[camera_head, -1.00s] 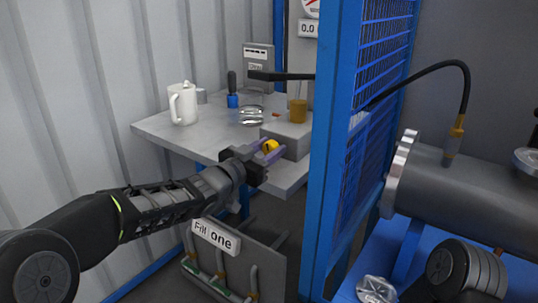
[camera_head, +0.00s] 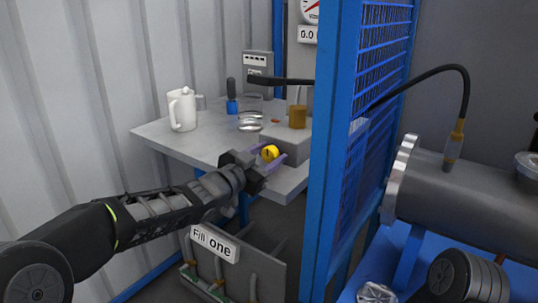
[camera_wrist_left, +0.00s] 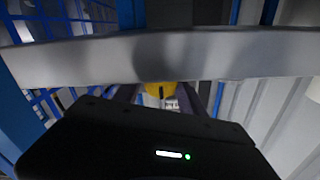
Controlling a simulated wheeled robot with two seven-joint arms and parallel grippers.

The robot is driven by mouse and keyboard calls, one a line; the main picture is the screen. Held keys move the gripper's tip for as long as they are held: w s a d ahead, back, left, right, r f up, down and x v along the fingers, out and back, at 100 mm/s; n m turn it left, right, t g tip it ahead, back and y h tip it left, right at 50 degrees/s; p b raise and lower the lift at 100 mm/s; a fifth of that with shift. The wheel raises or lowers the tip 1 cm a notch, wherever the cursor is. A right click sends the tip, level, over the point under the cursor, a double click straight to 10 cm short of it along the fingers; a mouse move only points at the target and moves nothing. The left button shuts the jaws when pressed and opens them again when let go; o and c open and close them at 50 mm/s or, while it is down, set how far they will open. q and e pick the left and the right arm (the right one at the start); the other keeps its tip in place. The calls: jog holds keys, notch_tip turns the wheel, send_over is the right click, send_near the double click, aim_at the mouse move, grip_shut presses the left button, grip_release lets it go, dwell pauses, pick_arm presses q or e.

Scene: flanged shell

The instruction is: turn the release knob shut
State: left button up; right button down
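A yellow round knob (camera_head: 269,152) with a dark mark sits on the front of a grey box (camera_head: 291,142) at the table's right end. My left gripper (camera_head: 267,157) has purple fingers, one on either side of the knob. In the left wrist view the knob (camera_wrist_left: 158,91) shows between the two fingers (camera_wrist_left: 160,97), with small gaps beside it, so the gripper looks open around it. The table edge hides part of the view there. My right gripper is out of view.
The grey table (camera_head: 190,146) carries a white mug (camera_head: 182,110), a blue-based tool (camera_head: 232,105), glass dishes (camera_head: 250,122) and an amber piece (camera_head: 297,116). A blue frame post (camera_head: 331,150) stands close right of the gripper. A "Fill one" panel (camera_head: 245,262) is below.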

pick_arm(q)
jog(key=shift+s+a+r, duration=0.1)
jog(key=shift+s+a, duration=0.2)
jog(key=shift+s, duration=0.05)
jog(key=p+v, duration=0.1)
jog(key=v, duration=0.6)
